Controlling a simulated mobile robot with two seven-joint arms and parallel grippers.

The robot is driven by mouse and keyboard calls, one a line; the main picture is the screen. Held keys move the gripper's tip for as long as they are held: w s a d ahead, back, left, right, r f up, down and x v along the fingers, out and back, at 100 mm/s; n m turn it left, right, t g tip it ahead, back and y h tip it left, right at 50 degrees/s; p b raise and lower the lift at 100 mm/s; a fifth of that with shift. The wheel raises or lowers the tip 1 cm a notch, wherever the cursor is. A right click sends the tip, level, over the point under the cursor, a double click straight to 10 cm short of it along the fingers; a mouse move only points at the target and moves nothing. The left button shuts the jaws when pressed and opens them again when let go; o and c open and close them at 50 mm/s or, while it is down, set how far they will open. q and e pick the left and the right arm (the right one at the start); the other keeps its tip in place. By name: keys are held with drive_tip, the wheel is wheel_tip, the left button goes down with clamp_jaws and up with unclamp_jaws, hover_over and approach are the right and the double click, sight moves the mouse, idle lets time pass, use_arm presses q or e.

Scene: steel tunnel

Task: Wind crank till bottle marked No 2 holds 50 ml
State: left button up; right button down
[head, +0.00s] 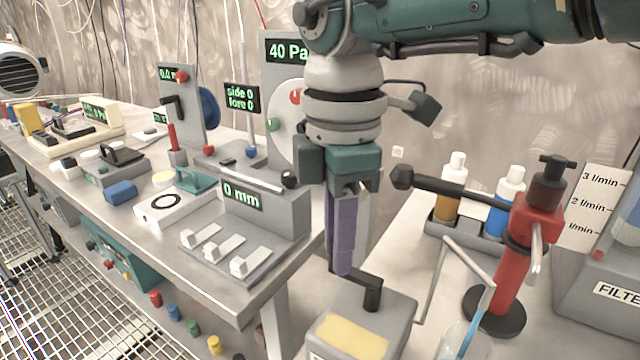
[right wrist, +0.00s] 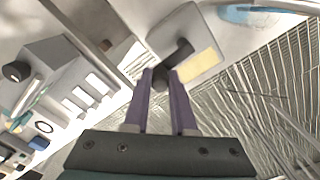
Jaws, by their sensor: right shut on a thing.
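A grey box (head: 388,309) with a blank-looking yellow panel (head: 352,337) stands at the bottom centre. A black crank (head: 372,290) sits on its top. My right gripper (head: 341,268) points down with its purple fingers shut on the crank's handle; the right wrist view shows the crank (right wrist: 182,50) reaching from between the fingertips. A thin bent tube (head: 432,275) rises beside the box. A clear vessel with bluish contents (head: 458,340) is cut off at the bottom edge; I can read no number or level on it. My left gripper is out of view.
A red stand (head: 520,255) with a black side arm is right of the crank box. A rack behind holds an amber bottle (head: 450,200) and a blue bottle (head: 503,200). A bench (head: 215,285) with instruments runs along the left.

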drive_tip(key=shift+w, duration=0.1)
idle(0.5)
drive_tip(key=c, duration=0.7)
unclamp_jaws()
wheel_tip(320, 180, up, 3)
drive_tip(key=shift+r+p, duration=0.15)
drive_tip(key=shift+p, duration=0.9)
wheel_tip(320, 180, up, 6)
drive_tip(key=shift+f+p, duration=0.25)
drive_tip(key=shift+p, duration=0.05)
drive_tip(key=shift+r, duration=0.6)
